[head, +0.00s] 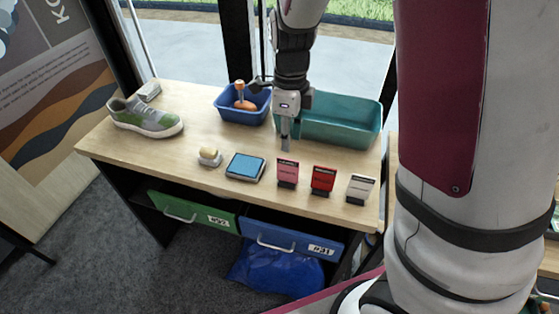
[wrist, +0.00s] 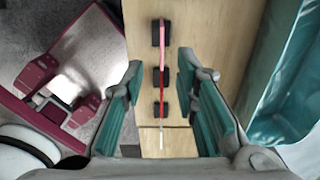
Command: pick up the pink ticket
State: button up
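The pink ticket (head: 288,170) stands upright in a small black holder near the table's front edge, left of a red ticket (head: 323,179) and a white ticket (head: 360,187). In the wrist view the pink ticket (wrist: 162,31) shows edge-on as a thin strip at the top, with the red ticket (wrist: 161,92) and white ticket (wrist: 161,138) below it. My gripper (head: 285,146) points down above the table and, in the head view, appears just above the pink ticket. In the wrist view my gripper (wrist: 161,76) is open and empty, its teal-padded fingers either side of the ticket row.
A teal bin (head: 340,135) and a blue bin (head: 228,108) with an orange-based tool stand behind. A blue pad (head: 245,167), a brush (head: 209,156) and a sneaker (head: 144,118) lie to the left. Green and blue drawers (head: 285,236) are below the tabletop.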

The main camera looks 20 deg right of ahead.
send_near(287, 181)
notch_tip(287, 181, down, 5)
jog(key=shift+w+d+f+b, duration=0.1)
jog(key=shift+f+b, duration=0.1)
jog(key=shift+b, duration=0.2)
grip_shut()
